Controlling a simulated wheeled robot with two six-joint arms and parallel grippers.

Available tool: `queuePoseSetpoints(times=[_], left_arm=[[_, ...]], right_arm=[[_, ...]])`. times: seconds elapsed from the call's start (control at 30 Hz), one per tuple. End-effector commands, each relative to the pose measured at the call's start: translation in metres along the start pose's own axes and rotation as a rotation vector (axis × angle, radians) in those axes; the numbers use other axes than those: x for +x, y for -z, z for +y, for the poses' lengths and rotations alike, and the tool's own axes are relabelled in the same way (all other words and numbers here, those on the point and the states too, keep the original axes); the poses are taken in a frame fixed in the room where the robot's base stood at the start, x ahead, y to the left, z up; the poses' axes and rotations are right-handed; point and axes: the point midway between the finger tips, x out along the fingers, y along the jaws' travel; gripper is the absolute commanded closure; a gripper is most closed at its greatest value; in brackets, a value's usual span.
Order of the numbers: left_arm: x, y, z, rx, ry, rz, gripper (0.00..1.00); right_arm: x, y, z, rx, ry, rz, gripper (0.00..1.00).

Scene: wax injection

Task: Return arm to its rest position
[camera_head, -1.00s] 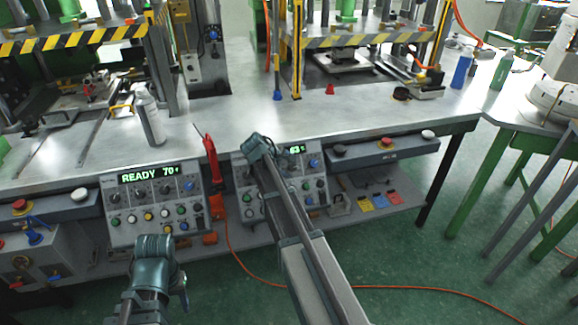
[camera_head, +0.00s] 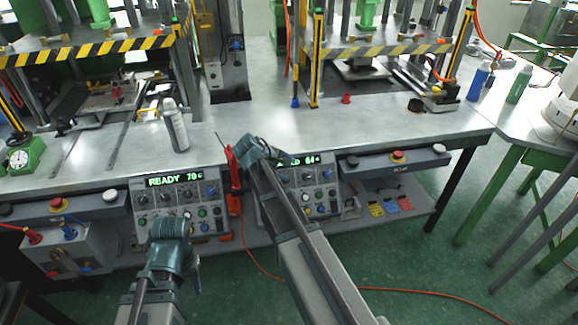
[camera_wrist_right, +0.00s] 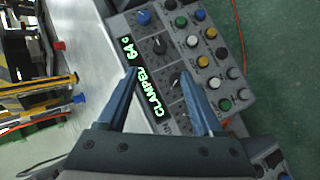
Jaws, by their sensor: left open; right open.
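My right arm reaches up from the bottom of the head view. Its gripper (camera_head: 262,152) is in front of the right control panel (camera_head: 322,188) and covers part of its readout. In the right wrist view the two blue fingers of this gripper (camera_wrist_right: 160,92) are apart with nothing between them. The panel (camera_wrist_right: 215,60) shows beyond them, its green display reading CLAMPED 64 C. My left gripper (camera_head: 170,230) is low in the head view, in front of the lower part of the left control panel (camera_head: 150,205), which reads READY 70 C. It is open; its fingertips are hard to make out.
The metal bench (camera_head: 250,115) carries two presses with striped guards (camera_head: 385,50) and a spray can (camera_head: 175,127). A red-handled tool (camera_head: 234,170) hangs at the front edge between the panels. A shelf (camera_head: 415,190) is below.

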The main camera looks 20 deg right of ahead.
Motion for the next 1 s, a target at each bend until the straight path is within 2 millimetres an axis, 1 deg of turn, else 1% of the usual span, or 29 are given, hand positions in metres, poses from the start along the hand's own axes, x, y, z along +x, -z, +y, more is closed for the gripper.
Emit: queuePoseSetpoints(times=[0.43, 0.47, 0.53, 0.57, 0.67, 0.7, 0.77, 0.8, 0.87, 0.9, 1.0], left_arm=[[0.0, 0.0, 0.0, 0.0, 0.0, 0.0, 0.5], [0.0, 0.0, 0.0, 0.0, 0.0, 0.0, 0.5], [-0.002, 0.0, 0.0, 0.0, 0.0, 0.0, 0.5], [-0.003, 0.0, 0.0, 0.0, 0.0, 0.0, 0.5], [-0.009, -0.001, -0.001, 0.0, 0.0, 0.0, 0.5], [-0.012, -0.001, -0.001, 0.0, 0.0, 0.0, 0.5], [-0.016, -0.001, -0.002, 0.0, 0.0, 0.0, 0.5], [-0.018, -0.001, -0.002, 0.0, 0.0, 0.0, 0.5], [-0.022, -0.001, -0.002, 0.0, 0.0, 0.0, 0.5], [-0.024, -0.001, -0.002, 0.0, 0.0, 0.0, 0.5], [-0.028, -0.002, -0.003, 0.0, 0.0, 0.0, 0.5]], right_arm=[[0.0, 0.0, -0.001, 0.0, 0.001, 0.0, 0.32], [-0.001, 0.0, -0.002, 0.001, 0.003, 0.001, 0.32], [-0.009, -0.001, -0.012, 0.011, 0.021, 0.009, 0.32], [-0.015, -0.002, -0.021, 0.018, 0.037, 0.015, 0.32], [-0.045, -0.006, -0.063, 0.056, 0.119, 0.038, 0.32], [-0.06, -0.009, -0.085, 0.075, 0.164, 0.048, 0.32], [-0.084, -0.016, -0.119, 0.102, 0.238, 0.057, 0.32], [-0.1, -0.021, -0.141, 0.119, 0.288, 0.06, 0.32], [-0.123, -0.031, -0.173, 0.139, 0.36, 0.058, 0.32], [-0.137, -0.038, -0.192, 0.149, 0.406, 0.054, 0.32], [-0.169, -0.056, -0.233, 0.168, 0.505, 0.036, 0.32]])
